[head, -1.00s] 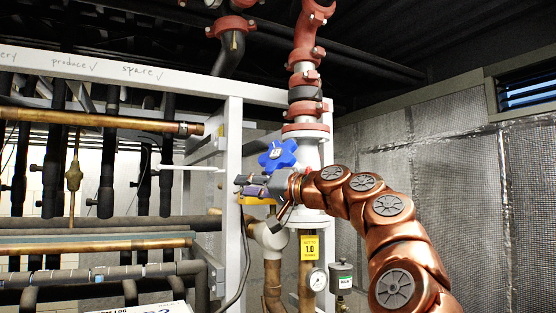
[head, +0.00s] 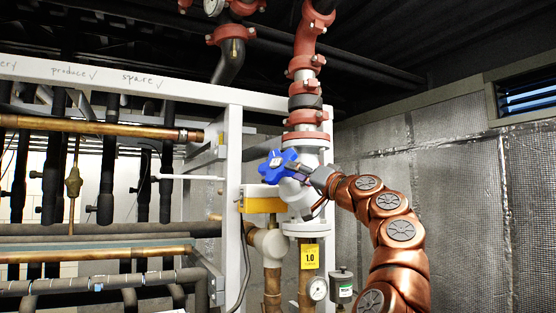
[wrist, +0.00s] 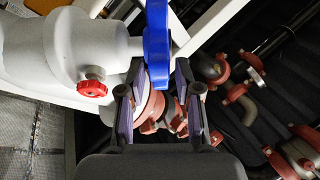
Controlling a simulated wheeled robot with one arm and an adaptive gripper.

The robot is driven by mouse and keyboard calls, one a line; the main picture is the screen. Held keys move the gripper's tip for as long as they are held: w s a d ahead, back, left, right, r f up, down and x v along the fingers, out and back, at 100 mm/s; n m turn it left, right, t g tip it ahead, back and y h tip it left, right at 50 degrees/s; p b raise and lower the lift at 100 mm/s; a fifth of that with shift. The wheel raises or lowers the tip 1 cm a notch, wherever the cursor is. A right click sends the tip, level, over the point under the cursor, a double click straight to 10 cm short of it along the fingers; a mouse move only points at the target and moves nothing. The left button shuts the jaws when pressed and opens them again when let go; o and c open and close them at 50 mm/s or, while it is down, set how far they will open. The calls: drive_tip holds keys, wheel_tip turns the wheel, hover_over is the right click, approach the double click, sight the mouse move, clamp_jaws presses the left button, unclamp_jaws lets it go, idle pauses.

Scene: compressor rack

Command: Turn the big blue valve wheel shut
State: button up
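The big blue valve wheel (head: 274,173) sits on the white valve body of the upright pipe in the head view. In the wrist view the wheel (wrist: 157,45) is seen edge-on, near the top centre. My gripper (head: 297,168) is at the right side of the wheel in the head view. In the wrist view my gripper (wrist: 159,72) is open, with one finger on each side of the wheel's lower edge. Small gaps seem to show between the fingers and the wheel, though contact is hard to judge.
A yellow box (head: 260,204) is just below the wheel. A white frame post (head: 233,170) stands to the left. A yellow tag (head: 309,256) and a gauge (head: 318,288) are below. A small red knob (wrist: 92,88) is on the white pipe, left of my fingers.

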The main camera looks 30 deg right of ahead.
sight(278, 165)
drive_tip(key=shift+p+x, duration=2.4)
drive_tip(key=shift+x, duration=1.5)
clamp_jaws()
